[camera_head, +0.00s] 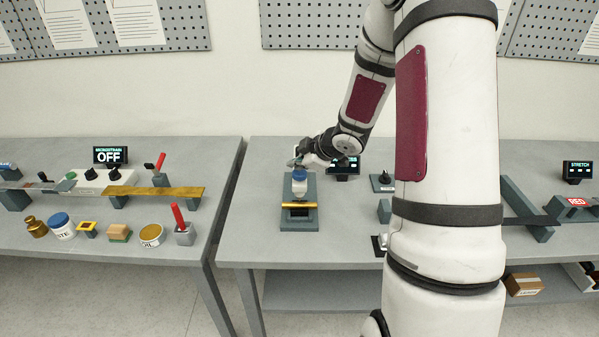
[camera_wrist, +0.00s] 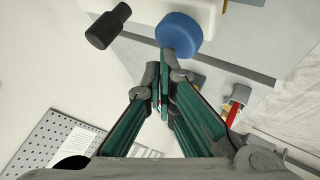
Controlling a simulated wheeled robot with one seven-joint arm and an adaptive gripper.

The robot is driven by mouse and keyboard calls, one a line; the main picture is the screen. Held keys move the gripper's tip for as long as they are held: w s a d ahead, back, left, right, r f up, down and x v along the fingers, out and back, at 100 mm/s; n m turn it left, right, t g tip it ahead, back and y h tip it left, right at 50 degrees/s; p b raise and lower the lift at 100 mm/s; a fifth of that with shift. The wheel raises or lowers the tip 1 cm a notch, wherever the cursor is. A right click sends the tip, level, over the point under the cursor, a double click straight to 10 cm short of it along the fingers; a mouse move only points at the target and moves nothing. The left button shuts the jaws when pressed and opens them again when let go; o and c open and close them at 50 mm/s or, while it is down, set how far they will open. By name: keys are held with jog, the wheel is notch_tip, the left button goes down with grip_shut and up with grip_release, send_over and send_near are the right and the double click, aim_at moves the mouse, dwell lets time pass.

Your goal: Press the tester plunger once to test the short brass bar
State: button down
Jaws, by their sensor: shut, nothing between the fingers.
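The tester (camera_head: 313,190) stands on the left part of the right-hand table, with a grey base and a white body. Its blue plunger (camera_head: 299,175) is a round cap; it also shows in the wrist view (camera_wrist: 179,35). The short brass bar (camera_head: 299,204) lies across the front of the tester. My gripper (camera_head: 295,161) is shut and empty, close behind and above the plunger in the head view. In the wrist view my gripper's fingertips (camera_wrist: 162,75) are together just below the blue cap. I cannot tell whether they touch it.
A dark display (camera_head: 344,166) behind the tester is partly hidden by my arm. A black knob on a plate (camera_head: 383,180) stands to its right. The left table (camera_head: 60,258) holds jars, blocks, red-handled clamps and a display reading OFF (camera_head: 110,156). My arm hides much of the right table.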

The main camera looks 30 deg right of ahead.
jog(key=shift+f+b, duration=0.45)
jog(key=shift+f, duration=0.4)
dwell(0.7)
jog(key=shift+s+r, duration=0.1)
jog(key=shift+r, duration=0.1)
jog(key=shift+r+p, duration=1.1)
jog(key=shift+p, duration=0.15)
jog(key=shift+r+p, duration=1.6)
jog(key=shift+r, duration=0.2)
jog(key=shift+r+p, duration=0.5)
jog(key=shift+r, duration=0.2)
